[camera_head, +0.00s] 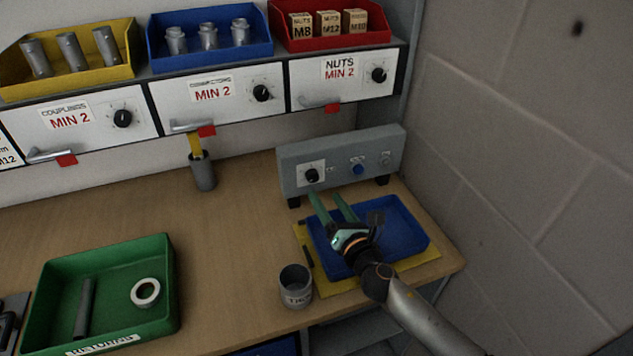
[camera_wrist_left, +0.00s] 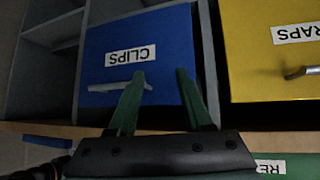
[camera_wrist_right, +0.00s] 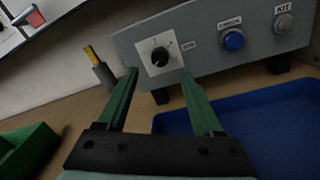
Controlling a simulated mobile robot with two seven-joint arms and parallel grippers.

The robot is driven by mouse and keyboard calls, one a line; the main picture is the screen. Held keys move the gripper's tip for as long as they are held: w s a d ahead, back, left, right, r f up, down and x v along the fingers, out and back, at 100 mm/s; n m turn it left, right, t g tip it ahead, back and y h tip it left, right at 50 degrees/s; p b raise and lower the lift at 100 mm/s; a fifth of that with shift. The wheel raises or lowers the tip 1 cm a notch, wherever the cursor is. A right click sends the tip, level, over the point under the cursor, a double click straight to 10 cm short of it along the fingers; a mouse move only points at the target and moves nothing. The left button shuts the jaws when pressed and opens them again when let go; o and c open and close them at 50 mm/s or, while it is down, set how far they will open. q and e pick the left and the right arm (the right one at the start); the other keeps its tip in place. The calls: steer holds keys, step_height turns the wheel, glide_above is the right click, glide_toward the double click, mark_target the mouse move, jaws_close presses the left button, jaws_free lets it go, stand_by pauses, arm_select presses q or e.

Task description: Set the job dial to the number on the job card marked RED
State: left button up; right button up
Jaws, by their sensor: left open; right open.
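The grey control box (camera_head: 340,160) stands at the back right of the bench. Its black dial (camera_head: 312,175) sits on a white plate at the left of its face; the dial also shows in the right wrist view (camera_wrist_right: 160,54). The dial's numbers are too small to read. My right gripper (camera_head: 332,197) is open and empty, in front of the box and over the blue tray; in its wrist view the fingers point toward the dial, apart from it. My left gripper (camera_wrist_left: 155,80) is open and empty before a blue CLIPS drawer (camera_wrist_left: 150,60). I see no card marked RED.
The blue tray (camera_head: 412,247) lies on a yellow mat (camera_head: 330,286). A grey can (camera_head: 296,287) stands left of it. A green RETURNS tray (camera_head: 115,262) holds a tape roll. A cup (camera_head: 203,172) with a yellow item stands near the wall. Drawers with dials (camera_head: 122,118) hang above.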

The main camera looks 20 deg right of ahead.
mark_target(314, 179)
steer(key=w, duration=0.6)
steer(key=shift+w+a, duration=0.2)
steer(key=shift+a, duration=0.1)
steer(key=shift+c, duration=0.3)
jaws_close()
